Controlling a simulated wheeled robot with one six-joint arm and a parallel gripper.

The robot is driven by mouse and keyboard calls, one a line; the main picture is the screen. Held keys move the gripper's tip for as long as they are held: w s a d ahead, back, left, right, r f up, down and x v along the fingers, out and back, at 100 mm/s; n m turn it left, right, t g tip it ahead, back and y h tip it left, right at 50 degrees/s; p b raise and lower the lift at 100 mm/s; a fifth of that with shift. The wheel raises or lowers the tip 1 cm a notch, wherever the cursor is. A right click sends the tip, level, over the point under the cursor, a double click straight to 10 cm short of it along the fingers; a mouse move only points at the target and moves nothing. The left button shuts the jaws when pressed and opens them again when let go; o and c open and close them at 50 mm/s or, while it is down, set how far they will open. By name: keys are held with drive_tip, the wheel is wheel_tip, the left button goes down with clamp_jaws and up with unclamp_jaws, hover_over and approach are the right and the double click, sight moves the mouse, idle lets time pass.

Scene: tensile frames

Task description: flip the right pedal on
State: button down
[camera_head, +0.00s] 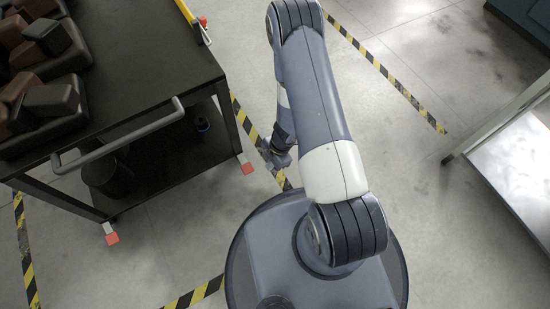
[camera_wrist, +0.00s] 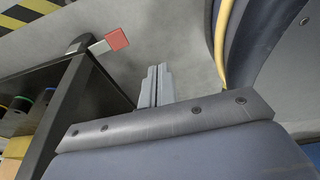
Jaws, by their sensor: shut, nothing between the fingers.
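A black cart (camera_head: 140,40) has red-tipped pedals on pale levers at the feet of its legs. The right pedal (camera_head: 249,168) is at the foot of the leg nearest my arm, and the left pedal (camera_head: 112,239) is at the other near leg. One red pedal (camera_wrist: 117,39) shows in the wrist view, sticking out from a leg foot; it appears to be the right one. My gripper (camera_wrist: 159,70) is shut and empty, its fingers to the right of that pedal and apart from it in the picture. In the head view my wrist is low beside the right leg.
Dark and brown blocks (camera_head: 45,100) lie on the cart top, and a grey handle (camera_head: 120,138) juts from its near side. Dark round containers (camera_head: 108,178) stand on the lower shelf. Open concrete floor (camera_head: 430,230) lies to the right of my arm.

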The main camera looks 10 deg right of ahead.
drive_tip(key=shift+s+d+r+p, duration=0.15)
drive_tip(key=shift+s+d+r, duration=0.05)
drive_tip(key=shift+r, duration=0.3)
drive_tip(key=shift+s+d+r+p, duration=0.1)
drive_tip(key=shift+s+d+r, duration=0.15)
drive_tip(key=shift+r, duration=0.3)
drive_tip(key=shift+s+d+r+p, duration=0.15)
drive_tip(key=shift+d+r, duration=0.05)
drive_tip(key=shift+r, duration=0.3)
drive_tip(key=w+a+f+b, duration=0.3)
drive_tip(key=f, duration=0.5)
drive_tip(key=w+a+f+b, duration=0.3)
drive_tip(key=a+f, duration=0.1)
drive_tip(key=f, duration=0.3)
drive_tip(key=shift+f+b, duration=0.3)
drive_tip(key=shift+f, duration=0.1)
drive_tip(key=shift+r, duration=0.1)
